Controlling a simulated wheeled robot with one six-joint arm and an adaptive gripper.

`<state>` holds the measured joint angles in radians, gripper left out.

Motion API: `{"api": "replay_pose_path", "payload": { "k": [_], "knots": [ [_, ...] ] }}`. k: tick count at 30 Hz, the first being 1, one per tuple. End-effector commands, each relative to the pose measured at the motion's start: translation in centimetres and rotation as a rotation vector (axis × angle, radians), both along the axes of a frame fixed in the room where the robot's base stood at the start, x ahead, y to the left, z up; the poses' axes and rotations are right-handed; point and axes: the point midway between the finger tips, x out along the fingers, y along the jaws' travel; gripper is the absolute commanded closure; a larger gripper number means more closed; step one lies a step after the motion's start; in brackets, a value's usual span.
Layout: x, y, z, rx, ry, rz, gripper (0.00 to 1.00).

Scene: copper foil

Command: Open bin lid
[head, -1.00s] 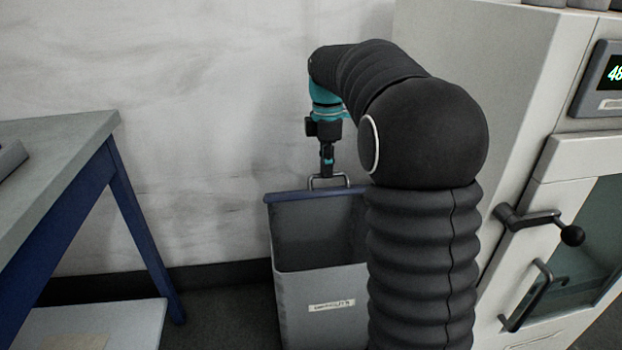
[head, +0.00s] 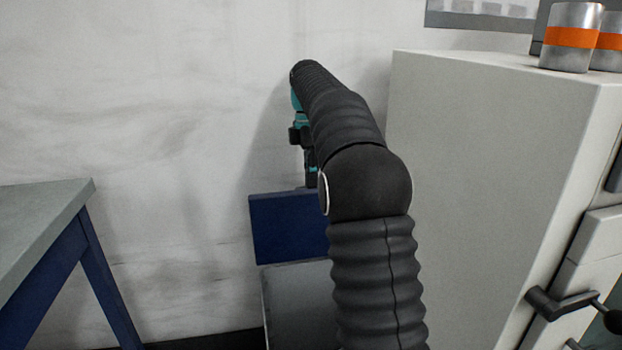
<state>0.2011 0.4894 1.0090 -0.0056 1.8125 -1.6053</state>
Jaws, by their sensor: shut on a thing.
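The bin (head: 290,300) is a grey container against the wall, low in the middle of the head view. Its dark blue lid (head: 285,230) stands raised, roughly upright, at the back of the bin with its broad blue face showing. My gripper (head: 312,183) is at the top edge of the lid, shut on its handle. The handle is mostly hidden behind my gripper and arm. My arm also covers the right side of the lid and bin.
A worktable (head: 45,215) with a grey top and blue legs stands at the left. A large grey cabinet (head: 480,170) stands close on the right with a lever handle (head: 565,303). Orange-banded metal cans (head: 572,38) sit on top of the cabinet.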

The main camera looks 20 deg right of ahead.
Motion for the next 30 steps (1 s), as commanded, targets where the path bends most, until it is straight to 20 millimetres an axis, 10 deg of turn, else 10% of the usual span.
{"api": "replay_pose_path", "payload": {
  "k": [14, 18, 30],
  "knots": [
    [0.7, 0.1, -2.1, 0.001, 0.036, 0.008, 1.00],
    [0.6, 0.1, -2.0, 0.002, 0.035, 0.009, 0.63],
    [0.0, 0.1, -0.9, 0.002, 0.024, 0.006, 0.63]
  ]
}}
